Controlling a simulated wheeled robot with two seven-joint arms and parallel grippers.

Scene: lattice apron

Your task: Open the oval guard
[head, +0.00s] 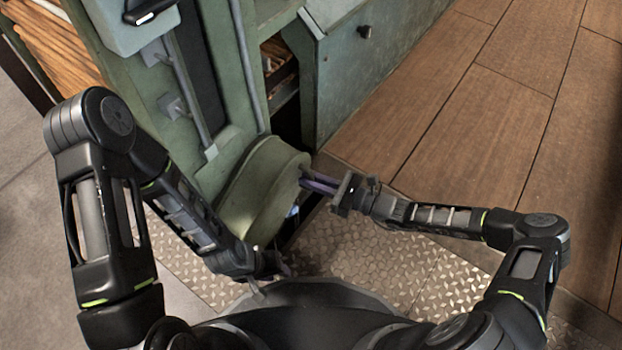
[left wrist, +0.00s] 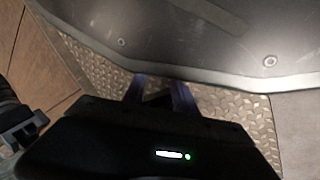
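The oval guard (head: 258,195) is a pale green rounded cover low on the front of the green machine in the head view. It looks to stand out at an angle from the machine, with dark space at its right. My right gripper (head: 308,181) points left, its purple fingers at the guard's right edge; whether they grip it is unclear. My left gripper (head: 268,280) is low, below the guard and near my base, partly hidden in the head view. In the left wrist view its fingers (left wrist: 160,90) are apart with nothing seen between them.
The green machine (head: 330,75) fills the top middle, with an open dark recess beside the guard. A patterned metal floor plate (head: 365,255) lies in front. Wood flooring (head: 480,90) at the right is clear. Grey floor (head: 25,190) lies at the left.

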